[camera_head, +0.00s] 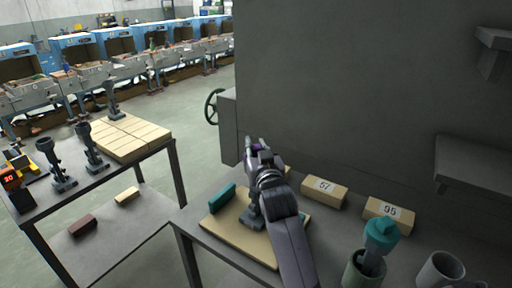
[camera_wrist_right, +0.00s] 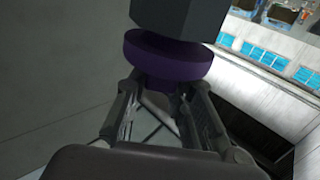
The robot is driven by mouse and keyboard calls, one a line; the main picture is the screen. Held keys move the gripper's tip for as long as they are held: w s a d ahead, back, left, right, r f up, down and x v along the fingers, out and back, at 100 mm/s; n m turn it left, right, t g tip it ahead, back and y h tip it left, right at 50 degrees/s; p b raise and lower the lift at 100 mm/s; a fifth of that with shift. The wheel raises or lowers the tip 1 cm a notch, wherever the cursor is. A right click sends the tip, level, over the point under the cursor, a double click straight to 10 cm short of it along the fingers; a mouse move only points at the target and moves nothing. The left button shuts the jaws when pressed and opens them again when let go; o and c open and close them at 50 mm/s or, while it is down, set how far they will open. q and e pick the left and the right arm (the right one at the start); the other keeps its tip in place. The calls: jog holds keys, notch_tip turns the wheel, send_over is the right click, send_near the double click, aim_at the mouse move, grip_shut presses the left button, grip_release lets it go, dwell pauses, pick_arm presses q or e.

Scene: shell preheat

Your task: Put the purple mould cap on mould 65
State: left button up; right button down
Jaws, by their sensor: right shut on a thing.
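My right gripper (camera_head: 256,146) is raised above the near bench and shut on the purple mould cap (camera_head: 257,148). In the right wrist view the cap (camera_wrist_right: 165,58) is a purple disc with a dark grey block above it, and the gripper's fingers (camera_wrist_right: 160,95) close below the disc. A tan block labelled 57 (camera_head: 324,190) stands on the bench, right of my gripper. Another tan block (camera_head: 388,214) farther right has a small label that looks like 95 or 65. A third tan block (camera_head: 287,172) is mostly hidden behind my gripper. My left gripper is out of view.
A tan board (camera_head: 214,230) with a teal block (camera_head: 222,198) lies under my right arm. A teal-topped tool (camera_head: 381,236) stands in a cup, beside another cup (camera_head: 440,270). A grey wall rises behind. Another bench (camera_head: 100,185) at left holds several dark stands.

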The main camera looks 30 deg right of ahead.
jog(key=shift+f, duration=0.5)
dwell(0.5)
jog(key=c, duration=1.7)
grip_release()
jog(key=shift+s, duration=0.1)
jog(key=shift+p+v, duration=0.75)
jog(key=shift+v, duration=4.75)
